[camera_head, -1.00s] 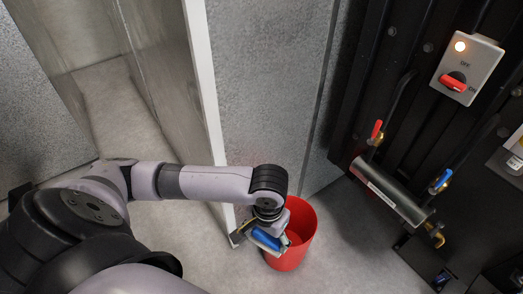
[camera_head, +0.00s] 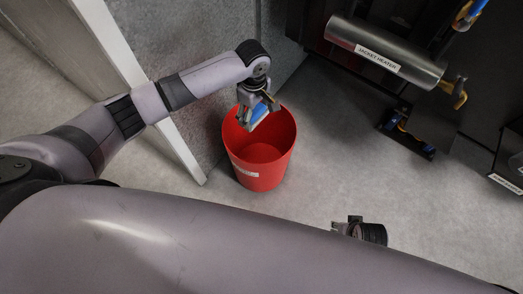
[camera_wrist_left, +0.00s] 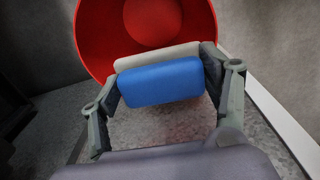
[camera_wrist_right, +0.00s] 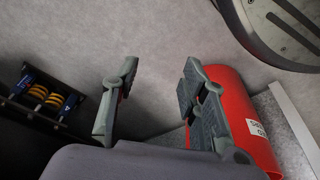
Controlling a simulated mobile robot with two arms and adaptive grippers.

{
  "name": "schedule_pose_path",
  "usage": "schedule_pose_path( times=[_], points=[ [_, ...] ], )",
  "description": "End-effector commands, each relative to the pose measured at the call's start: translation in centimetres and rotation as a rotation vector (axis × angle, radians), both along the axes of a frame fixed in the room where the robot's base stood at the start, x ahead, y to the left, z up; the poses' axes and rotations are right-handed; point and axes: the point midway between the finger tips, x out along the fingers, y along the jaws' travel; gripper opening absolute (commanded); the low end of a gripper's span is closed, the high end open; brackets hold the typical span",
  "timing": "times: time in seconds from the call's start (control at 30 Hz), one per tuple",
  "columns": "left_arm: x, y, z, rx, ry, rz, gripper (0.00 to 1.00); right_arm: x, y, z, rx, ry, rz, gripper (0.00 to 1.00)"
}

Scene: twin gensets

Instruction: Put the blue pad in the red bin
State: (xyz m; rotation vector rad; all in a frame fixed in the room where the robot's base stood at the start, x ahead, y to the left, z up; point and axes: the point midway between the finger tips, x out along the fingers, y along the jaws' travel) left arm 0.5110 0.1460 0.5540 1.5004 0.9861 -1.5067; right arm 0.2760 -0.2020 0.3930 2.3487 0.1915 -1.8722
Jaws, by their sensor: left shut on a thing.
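The blue pad (camera_head: 259,114) has a pale layer along one side. My left gripper (camera_head: 258,106) is shut on it and holds it tilted over the far part of the red bin's opening. In the left wrist view the blue pad (camera_wrist_left: 160,82) sits between both fingers, with the red bin (camera_wrist_left: 93,40) beyond it. The red bin (camera_head: 258,172) stands upright on the floor, and the part of its inside that shows is bare. My right gripper (camera_wrist_right: 157,95) is open and empty, with the red bin (camera_wrist_right: 240,105) beside its right finger.
A pale panel edge (camera_head: 150,100) stands left of the bin, below my left arm. A cylindrical jacket heater (camera_head: 385,55) is mounted on the dark machinery at upper right. The grey floor (camera_head: 335,150) right of the bin is clear.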

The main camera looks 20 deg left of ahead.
Motion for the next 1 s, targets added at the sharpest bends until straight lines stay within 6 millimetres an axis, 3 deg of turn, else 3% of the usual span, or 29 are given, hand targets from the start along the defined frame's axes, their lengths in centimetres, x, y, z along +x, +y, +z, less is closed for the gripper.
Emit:
schedule_pose_path(
  times=[0.03,0.1,0.37,1.0],
  points=[
    [0.4,-0.2,-1.2,0.000,-0.001,0.023,0.44,0.1,0.0,-0.5,0.000,-0.003,0.000,0.40],
    [0.6,-0.2,-1.6,0.001,0.000,0.047,0.44,0.2,0.0,-0.1,0.000,-0.005,-0.001,0.40],
    [0.8,-0.3,-2.1,0.002,0.000,0.063,0.44,0.8,0.0,1.8,0.001,-0.018,-0.003,0.40],
    [0.7,-0.2,-4.2,0.002,0.000,0.060,0.44,0.6,-0.2,11.3,0.004,-0.070,-0.011,0.40]
  ],
)
